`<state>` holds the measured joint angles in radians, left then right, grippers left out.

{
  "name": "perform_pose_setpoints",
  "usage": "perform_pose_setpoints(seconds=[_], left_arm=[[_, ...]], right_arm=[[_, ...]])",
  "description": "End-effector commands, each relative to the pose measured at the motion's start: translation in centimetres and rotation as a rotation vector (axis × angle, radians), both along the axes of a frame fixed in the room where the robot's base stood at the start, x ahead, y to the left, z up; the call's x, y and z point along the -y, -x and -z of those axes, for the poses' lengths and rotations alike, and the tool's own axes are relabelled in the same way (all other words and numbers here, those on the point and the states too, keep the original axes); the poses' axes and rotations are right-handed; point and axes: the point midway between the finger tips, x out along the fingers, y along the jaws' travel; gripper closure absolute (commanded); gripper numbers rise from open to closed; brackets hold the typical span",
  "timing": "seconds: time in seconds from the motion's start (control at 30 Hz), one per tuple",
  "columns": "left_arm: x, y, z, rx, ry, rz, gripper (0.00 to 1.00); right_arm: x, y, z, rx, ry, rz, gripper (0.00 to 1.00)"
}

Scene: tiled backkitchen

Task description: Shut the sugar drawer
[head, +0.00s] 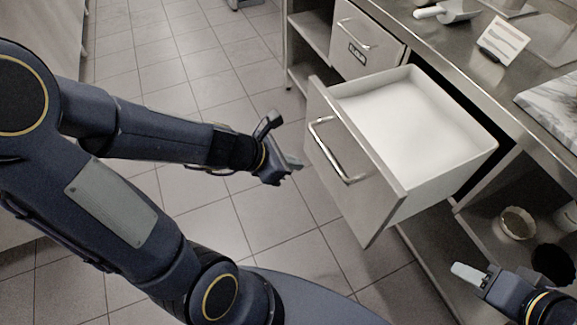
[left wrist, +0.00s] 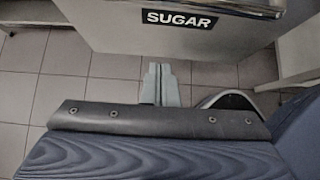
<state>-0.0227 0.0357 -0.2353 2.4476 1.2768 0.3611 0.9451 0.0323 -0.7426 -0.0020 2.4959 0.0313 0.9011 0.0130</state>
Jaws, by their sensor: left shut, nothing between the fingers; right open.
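The sugar drawer (head: 345,165) is pulled well out of the steel counter in the head view. It is full of white sugar (head: 405,125) and has a bar handle (head: 335,150) on its front. In the left wrist view its front shows a black SUGAR label (left wrist: 182,20) at the top. My left gripper (head: 292,165) is shut and empty, just left of the drawer front and apart from it. Its closed fingers (left wrist: 160,84) show below the label in the left wrist view. My right gripper (head: 470,276) is open at the lower right, below and right of the drawer.
A second, closed drawer (head: 367,42) with a handle and label sits behind the sugar drawer. The counter (head: 450,48) holds a scoop (head: 447,11), a white card (head: 503,42) and a marbled slab (head: 555,105). Bowls (head: 517,223) stand on the lower shelf. The tiled floor (head: 200,75) at left is clear.

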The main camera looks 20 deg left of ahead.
Motion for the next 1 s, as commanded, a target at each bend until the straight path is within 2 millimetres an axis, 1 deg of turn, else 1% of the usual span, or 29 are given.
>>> perform_pose_setpoints(seconds=[0.03, 0.23, 0.27, 0.3, 0.4, 0.53, 1.0], left_arm=[[0.7, -0.6, 1.8, -0.001, -0.001, 0.007, 1.0], [2.8, -2.9, 4.5, -0.001, -0.001, 0.007, 1.0], [3.1, -3.3, 4.5, 0.001, -0.001, 0.007, 1.0], [3.5, -3.9, 3.9, 0.002, -0.002, 0.006, 1.0], [4.4, -4.9, 3.8, 0.003, -0.002, 0.007, 1.0], [5.1, -5.7, 3.7, 0.002, -0.001, 0.005, 1.0], [5.3, -6.0, 3.7, 0.002, -0.001, 0.003, 1.0]], right_arm=[[0.0, 0.0, 1.8, 0.0, 0.0, 0.0, 0.57], [0.0, 0.0, 4.6, -0.001, 0.0, 0.0, 0.57], [0.0, 0.0, 4.6, -0.001, 0.0, 0.0, 0.57], [0.0, 0.0, 4.2, -0.001, 0.0, 0.0, 0.57], [0.0, 0.0, 4.2, 0.0, 0.0, 0.0, 0.57], [0.0, 0.0, 4.2, 0.0, 0.0, 0.0, 0.57], [0.0, 0.0, 4.2, -0.001, 0.0, 0.0, 0.57]])
